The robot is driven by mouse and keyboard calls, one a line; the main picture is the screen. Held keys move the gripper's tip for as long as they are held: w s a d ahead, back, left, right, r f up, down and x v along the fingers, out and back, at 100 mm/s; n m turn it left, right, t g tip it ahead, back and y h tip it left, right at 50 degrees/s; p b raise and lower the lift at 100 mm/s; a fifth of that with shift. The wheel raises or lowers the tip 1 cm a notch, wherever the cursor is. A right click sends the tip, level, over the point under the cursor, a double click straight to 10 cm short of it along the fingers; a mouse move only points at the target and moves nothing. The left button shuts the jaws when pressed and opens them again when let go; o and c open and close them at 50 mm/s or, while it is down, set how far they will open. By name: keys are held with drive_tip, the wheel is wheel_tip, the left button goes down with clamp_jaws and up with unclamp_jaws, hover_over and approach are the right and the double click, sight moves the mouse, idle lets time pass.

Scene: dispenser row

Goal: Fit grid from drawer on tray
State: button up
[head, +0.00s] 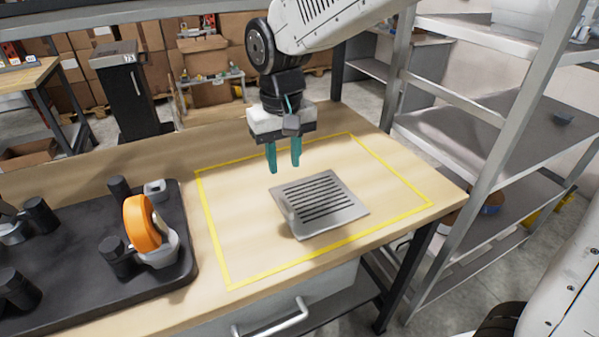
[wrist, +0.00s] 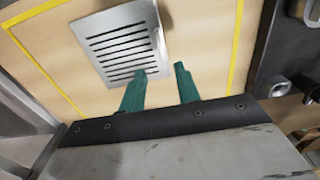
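A grey square plate with several dark parallel slots (head: 345,212) lies on the wood worktop inside a yellow outline. It looks like the grid; I cannot tell whether a separate tray lies under it. A small raised tab shows on its left edge. In the wrist view the slotted plate (wrist: 147,25) lies beyond the fingertips, to the upper left. My gripper (head: 284,166) points down above the worktop, just behind the plate, with its teal fingers apart. The wrist view shows my gripper (wrist: 160,72) with nothing between the fingers. A drawer handle (head: 271,317) shows below the front edge; the drawer's inside is hidden.
Metal shelving (head: 468,140) rises close to the right end of the table. The yellow outlined area (head: 225,225) around the plate is clear.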

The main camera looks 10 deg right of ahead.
drive_tip(key=s+d+r+m, duration=0.1)
drive_tip(key=s+d+r, duration=0.25)
drive_tip(key=d, duration=0.25)
drive_tip(key=s+d+r, duration=0.2)
drive_tip(key=s+d, duration=0.2)
drive_tip(key=d, duration=0.1)
drive_tip(key=s+d+f+m+t, duration=0.1)
drive_tip(key=s+d+m, duration=0.1)
drive_tip(key=s+d, duration=0.8)
drive_tip(key=s, duration=0.4)
drive_tip(key=shift+f, duration=0.3)
drive_tip(key=shift+o, duration=0.5)
drive_tip(key=shift+d, duration=0.1)
drive_tip(key=shift+s, duration=0.1)
